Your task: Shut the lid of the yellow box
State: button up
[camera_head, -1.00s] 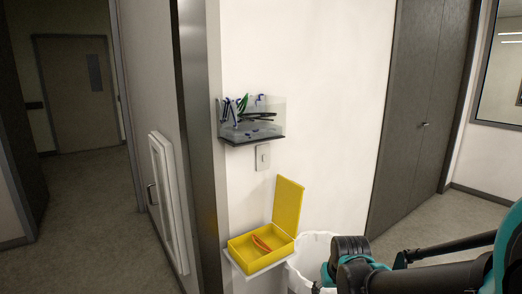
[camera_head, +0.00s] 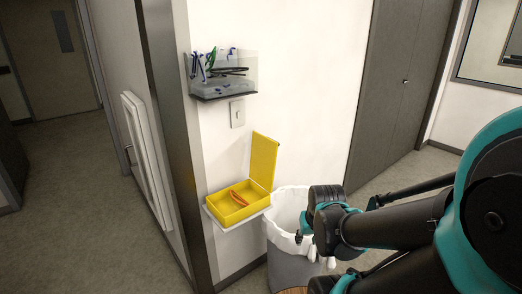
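The yellow box (camera_head: 232,214) sits on a small white wall shelf (camera_head: 226,226), left of centre in the head view. Its lid (camera_head: 263,161) stands open and upright at the box's right side. An orange curved item (camera_head: 238,197) lies inside the box. My gripper (camera_head: 305,230) is at the end of my arm, to the right of the box and over the bin, apart from the box and lid. Its fingers are small and dark here, so I cannot tell whether they are open or shut.
A grey bin (camera_head: 290,268) with a white liner stands below and right of the shelf. Above the box are a light switch (camera_head: 237,113) and a clear wall holder (camera_head: 224,77) with tools. A wall corner is close on the left; a dark door (camera_head: 390,95) is at right.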

aim_at(264, 149)
jog(key=l+u, duration=0.3)
jog(key=l, duration=0.35)
jog(key=l+u, duration=0.3)
jog(key=l, duration=0.35)
jog(key=l+u, duration=0.3)
jog(key=l, duration=0.35)
jog(key=k+l+u, duration=0.15)
jog(key=l+u, duration=0.15)
jog(key=l, duration=0.3)
jog(key=i+l+u, duration=0.2)
jog(key=l+u, duration=0.25)
jog(key=l, duration=0.55)
jog(key=l+u, duration=0.45)
jog(key=l, duration=0.55)
jog(key=k+l, duration=0.1)
jog(key=k, duration=0.35)
